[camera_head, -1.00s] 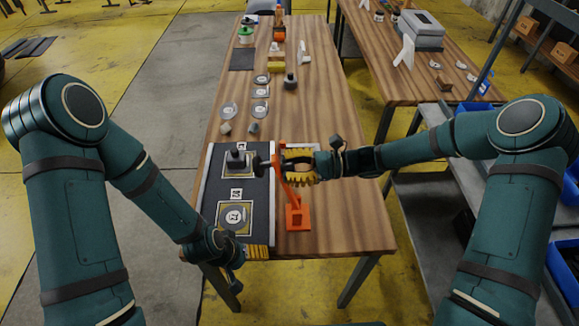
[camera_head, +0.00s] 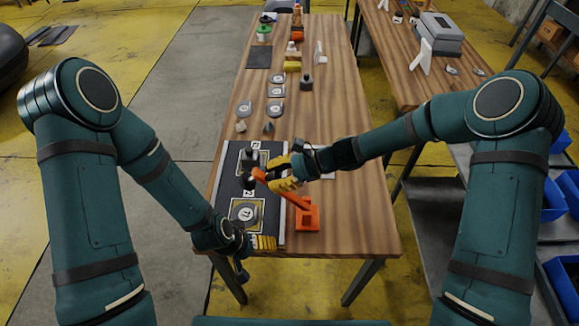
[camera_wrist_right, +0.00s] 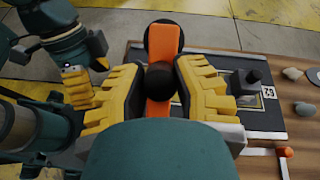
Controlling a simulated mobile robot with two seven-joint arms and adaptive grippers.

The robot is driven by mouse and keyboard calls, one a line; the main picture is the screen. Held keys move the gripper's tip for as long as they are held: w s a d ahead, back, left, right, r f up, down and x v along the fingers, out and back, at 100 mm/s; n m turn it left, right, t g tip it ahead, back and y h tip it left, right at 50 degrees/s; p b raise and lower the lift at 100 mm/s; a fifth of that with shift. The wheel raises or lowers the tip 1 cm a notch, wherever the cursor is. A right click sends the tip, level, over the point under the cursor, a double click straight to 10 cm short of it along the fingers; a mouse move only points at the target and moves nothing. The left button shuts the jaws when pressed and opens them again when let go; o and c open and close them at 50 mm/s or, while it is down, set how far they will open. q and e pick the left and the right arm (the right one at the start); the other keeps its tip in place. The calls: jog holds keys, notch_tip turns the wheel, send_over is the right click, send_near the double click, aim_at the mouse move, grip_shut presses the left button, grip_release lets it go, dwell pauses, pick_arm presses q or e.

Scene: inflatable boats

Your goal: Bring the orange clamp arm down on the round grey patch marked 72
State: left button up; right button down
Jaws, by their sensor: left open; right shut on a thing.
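The orange clamp arm (camera_head: 284,190) slants left from its orange base (camera_head: 307,217) over the black mat (camera_head: 230,190). Its dark pad (camera_head: 248,181) is above the mat, apart from the near round grey patch (camera_head: 245,214), whose number seems to read 72. My right gripper (camera_head: 282,173) is shut on the clamp arm; the right wrist view shows its yellow fingers on both sides of the arm's black knob (camera_wrist_right: 160,82). The pad (camera_wrist_right: 162,37) hides the patch there. My left gripper (camera_head: 262,242) is open and empty at the mat's near edge.
A dark block with a post (camera_head: 251,161) stands on the mat's far patch. Several small discs and blocks lie farther up the wooden table (camera_head: 330,120). The table right of the clamp base is clear. Blue bins (camera_head: 555,200) stand at the right.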

jog(key=shift+a+f+h+b, duration=0.25)
jog(key=shift+a+f+h, duration=0.45)
jog(key=shift+a+f, duration=0.8)
jog(key=shift+a+f+h+b, duration=0.3)
jog(key=shift+a+f+h, duration=0.4)
jog(key=shift+a+f, duration=0.8)
jog(key=shift+a+f+h+b, duration=0.25)
jog(key=shift+a+f+h, duration=0.65)
jog(key=shift+f, duration=1)
jog(key=shift+a, duration=0.15)
jog(key=c, duration=0.7)
grip_release()
jog(key=shift+c, duration=0.2)
jog(key=shift+o, duration=0.3)
jog(key=shift+a+f, duration=0.1)
jog(key=shift+f, duration=0.05)
jog(key=shift+d, duration=0.2)
